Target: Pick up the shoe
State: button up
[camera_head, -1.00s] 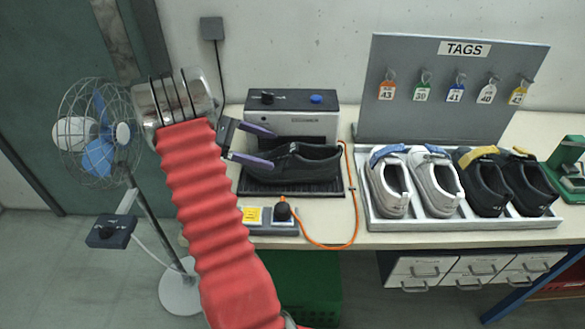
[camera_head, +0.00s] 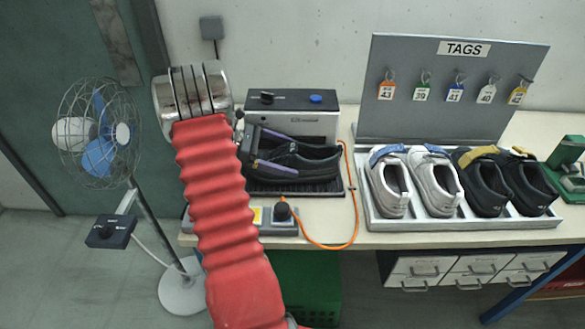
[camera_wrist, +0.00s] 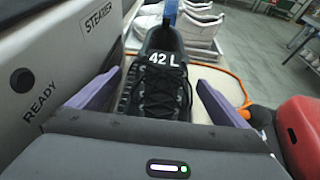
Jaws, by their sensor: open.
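A black laced shoe (camera_head: 309,164) lies on the dark ribbed tray of the steamer, with its toe toward my gripper. In the wrist view the shoe (camera_wrist: 158,90) bears the white mark "42 L" on its tongue. My gripper (camera_head: 276,152) is open, with its purple fingers around the near part of the shoe in the head view. In the wrist view one finger is on each side of the shoe (camera_wrist: 155,92), with gaps showing between fingers and shoe. The toe is hidden behind the gripper body.
The steamer (camera_head: 290,122) stands right behind the shoe, and its wall is close to the left finger in the wrist view. An orange cable (camera_head: 354,190) loops on the bench. A grey tray (camera_head: 372,221) with several shoes is to the right. A fan (camera_head: 97,133) stands at left.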

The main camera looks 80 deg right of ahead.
jog(key=shift+x, duration=0.9)
jog(key=shift+c, duration=0.2)
jog(key=c, duration=1.4)
jog(key=shift+r, duration=0.15)
notch_tip(320, 180, up, 10)
jog(key=shift+f, duration=0.1)
